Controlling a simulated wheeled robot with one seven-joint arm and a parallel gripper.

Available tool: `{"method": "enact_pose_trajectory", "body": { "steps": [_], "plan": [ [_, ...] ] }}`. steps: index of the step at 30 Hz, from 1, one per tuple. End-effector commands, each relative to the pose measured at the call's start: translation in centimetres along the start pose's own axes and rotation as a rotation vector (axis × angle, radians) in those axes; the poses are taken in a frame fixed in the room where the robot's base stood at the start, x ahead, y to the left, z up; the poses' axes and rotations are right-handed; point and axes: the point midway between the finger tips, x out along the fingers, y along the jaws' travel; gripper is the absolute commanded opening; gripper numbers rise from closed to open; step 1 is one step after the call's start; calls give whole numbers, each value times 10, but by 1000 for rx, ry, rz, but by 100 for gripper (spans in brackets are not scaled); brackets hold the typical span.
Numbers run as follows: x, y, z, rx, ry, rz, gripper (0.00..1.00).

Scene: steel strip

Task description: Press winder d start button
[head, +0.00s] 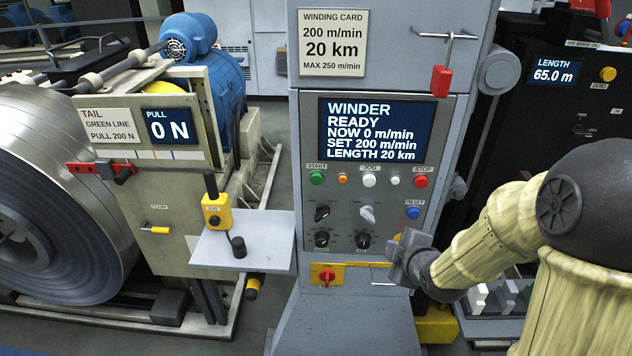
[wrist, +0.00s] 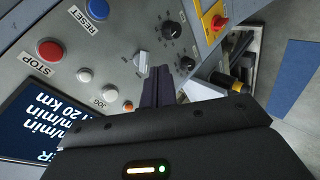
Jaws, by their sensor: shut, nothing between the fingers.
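The green START button (head: 316,178) is at the left end of the button row on the grey winder panel (head: 430,195), below the screen (head: 377,130). The screen reads WINDER READY, NOW 0 m/min. No letter D shows on the panel. My gripper (head: 402,246) is at the panel's lower right, below the blue RESET button (head: 413,213), to the right of START and lower. In the wrist view my gripper (wrist: 159,72) is shut and empty, its fingers in front of the knobs. START does not show there; my gripper may hide it.
The row also has an orange button (head: 342,178), a white JOG button (head: 369,179) and a red STOP button (head: 421,181). Several knobs sit below. A red switch on a yellow plate (head: 327,275) is under the panel. A small shelf (head: 215,252) juts out at left.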

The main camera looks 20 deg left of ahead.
Motion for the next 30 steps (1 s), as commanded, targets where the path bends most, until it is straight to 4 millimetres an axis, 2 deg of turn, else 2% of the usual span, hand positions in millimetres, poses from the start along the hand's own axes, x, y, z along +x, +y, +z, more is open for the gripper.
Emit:
{"method": "enact_pose_trajectory", "body": {
  "steps": [1, 3, 6, 12, 15, 20, 30],
  "plan": [
    [12, 2, -18, -117, 72, 42, 0],
    [22, 6, -44, -282, 168, 122, 0],
    [32, 11, -82, -499, 292, 262, 0],
    [28, 13, -149, -834, 466, 611, 0],
    [20, 14, -169, -927, 500, 765, 0],
    [12, 14, -182, -985, 508, 882, 0],
    [12, 16, -182, -988, 505, 887, 0]
  ]
}}
